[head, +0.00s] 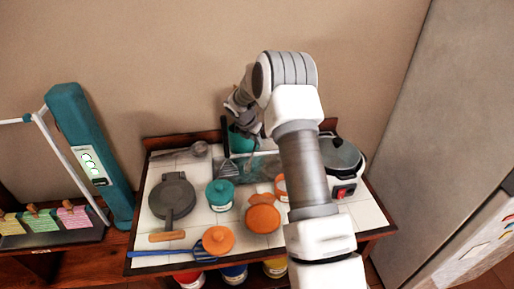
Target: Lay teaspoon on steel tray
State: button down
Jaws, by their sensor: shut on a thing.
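My gripper (250,131) is above the back middle of the table, beside a teal pot. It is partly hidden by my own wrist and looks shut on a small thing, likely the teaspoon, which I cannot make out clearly. The steel tray (236,174) appears as a grey, shiny rectangle behind the teal-lidded jar, below and in front of my gripper. My arm hides part of the area to its right.
The tiled table (150,220) is crowded. It holds a grey round pan (174,199), a teal-lidded jar (220,193), orange-lidded pots (262,218), a ladle (199,149), a dark slotted turner (227,164), a blue spatula (202,251) and a cooker (343,160). A fridge stands right.

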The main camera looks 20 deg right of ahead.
aim_at(255, 146)
jog(key=shift+f+p, duration=0.35)
jog(key=shift+f, duration=1.55)
jog(key=shift+f, duration=0.1)
jog(key=shift+f, duration=0.2)
jog(key=c, duration=1)
grip_release()
jog(key=shift+r, duration=0.1)
jog(key=shift+o, duration=0.2)
jog(key=shift+r, duration=0.15)
